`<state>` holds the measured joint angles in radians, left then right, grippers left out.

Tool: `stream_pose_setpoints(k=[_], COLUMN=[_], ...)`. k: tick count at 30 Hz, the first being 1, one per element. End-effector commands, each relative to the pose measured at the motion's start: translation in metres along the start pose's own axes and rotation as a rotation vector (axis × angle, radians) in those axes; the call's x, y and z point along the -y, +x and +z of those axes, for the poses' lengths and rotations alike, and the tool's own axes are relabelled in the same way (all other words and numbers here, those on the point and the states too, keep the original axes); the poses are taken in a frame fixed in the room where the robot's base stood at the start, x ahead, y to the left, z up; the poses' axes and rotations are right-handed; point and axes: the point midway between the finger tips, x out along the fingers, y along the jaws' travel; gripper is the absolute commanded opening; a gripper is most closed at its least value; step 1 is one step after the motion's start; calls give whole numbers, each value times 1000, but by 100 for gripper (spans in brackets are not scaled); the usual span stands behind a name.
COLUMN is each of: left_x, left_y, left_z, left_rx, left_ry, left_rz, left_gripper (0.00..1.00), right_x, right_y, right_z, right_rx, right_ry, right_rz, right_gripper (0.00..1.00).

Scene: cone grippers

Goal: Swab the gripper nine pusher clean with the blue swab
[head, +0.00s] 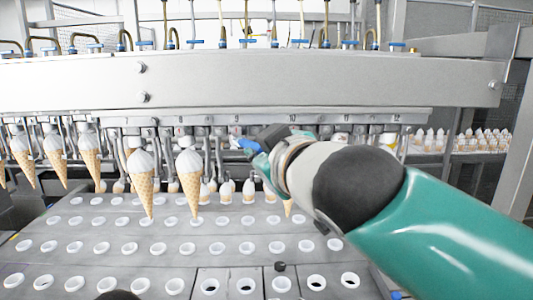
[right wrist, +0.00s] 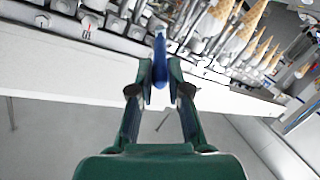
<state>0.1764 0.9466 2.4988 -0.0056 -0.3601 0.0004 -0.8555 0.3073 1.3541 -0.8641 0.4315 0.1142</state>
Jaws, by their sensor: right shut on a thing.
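My right gripper (head: 252,148) reaches in from the right and is shut on the blue swab (head: 242,143). The swab also shows upright between the green fingers (right wrist: 160,80) in the right wrist view as a blue stick (right wrist: 160,55). In the head view the swab's blue end is just below the label 9 (head: 237,119) on the machine's bar. The gripper nine pusher is too small and partly covered there to make out, so I cannot tell whether the swab touches it. My left gripper is not in view.
Cones with white tops hang from grippers to the left, the nearest one (head: 189,180) close to my right gripper. Below lies a metal tray plate (head: 225,258) with rows of white-rimmed holes. A wide metal beam (head: 250,80) crosses above.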

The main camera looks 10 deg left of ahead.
Motion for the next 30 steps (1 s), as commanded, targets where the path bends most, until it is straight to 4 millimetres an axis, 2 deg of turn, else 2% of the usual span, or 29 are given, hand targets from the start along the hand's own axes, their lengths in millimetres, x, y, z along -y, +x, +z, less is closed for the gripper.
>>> stream_pose_setpoints(k=[4, 14, 23, 30], left_x=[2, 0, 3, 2], left_y=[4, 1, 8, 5], left_z=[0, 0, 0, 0], left_rx=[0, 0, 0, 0], left_ry=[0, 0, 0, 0], left_rz=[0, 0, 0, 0], left_gripper=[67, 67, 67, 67], right_x=[7, -5, 7, -3], right_y=[3, 0, 3, 0], right_z=[-3, 3, -3, 2], right_rx=[0, 1, -1, 1], right_ry=[0, 0, 0, 1], right_rz=[0, 1, 0, 1], right_gripper=[0, 0, 0, 0])
